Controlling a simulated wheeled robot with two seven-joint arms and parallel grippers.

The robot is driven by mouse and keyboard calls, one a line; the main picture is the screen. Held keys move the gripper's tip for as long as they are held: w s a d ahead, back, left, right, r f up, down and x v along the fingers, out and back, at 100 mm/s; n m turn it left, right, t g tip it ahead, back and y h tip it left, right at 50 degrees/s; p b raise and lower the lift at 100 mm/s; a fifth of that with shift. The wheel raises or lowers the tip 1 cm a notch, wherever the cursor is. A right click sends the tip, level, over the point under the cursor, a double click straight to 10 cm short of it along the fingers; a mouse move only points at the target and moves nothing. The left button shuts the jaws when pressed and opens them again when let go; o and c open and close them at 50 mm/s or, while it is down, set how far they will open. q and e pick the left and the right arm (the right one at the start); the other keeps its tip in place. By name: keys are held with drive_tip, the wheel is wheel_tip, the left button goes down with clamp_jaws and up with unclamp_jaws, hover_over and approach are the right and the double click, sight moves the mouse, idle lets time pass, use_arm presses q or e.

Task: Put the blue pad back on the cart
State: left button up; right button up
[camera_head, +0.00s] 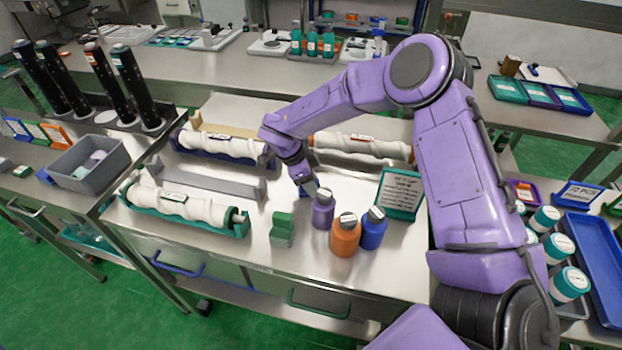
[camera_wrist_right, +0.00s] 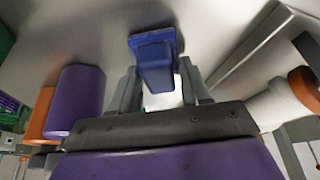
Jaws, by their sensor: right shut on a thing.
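My right gripper (camera_head: 305,181) reaches down over the cart top (camera_head: 255,285), just behind the purple bottle (camera_head: 322,210). In the right wrist view, the right gripper (camera_wrist_right: 160,88) is shut on the blue pad (camera_wrist_right: 153,62), a small blue block with a wider flat end. The pad sticks out from between the fingers, with the grey metal surface beyond it. I cannot tell whether the pad touches the surface. In the head view the pad is mostly hidden by the gripper and bottle. My left gripper is not in view.
A green pad (camera_head: 281,232), an orange bottle (camera_head: 344,237) and a blue bottle (camera_head: 372,230) stand near the cart's front. A sign (camera_head: 401,192) stands to the right. White rollers (camera_head: 180,203) lie in holders to the left.

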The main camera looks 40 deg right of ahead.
drive_tip(key=o, duration=0.9)
drive_tip(key=shift+f, duration=0.15)
drive_tip(key=shift+o, duration=0.2)
drive_tip(key=b+v, duration=0.2)
drive_tip(key=v, duration=1)
drive_tip(key=shift+r, duration=0.2)
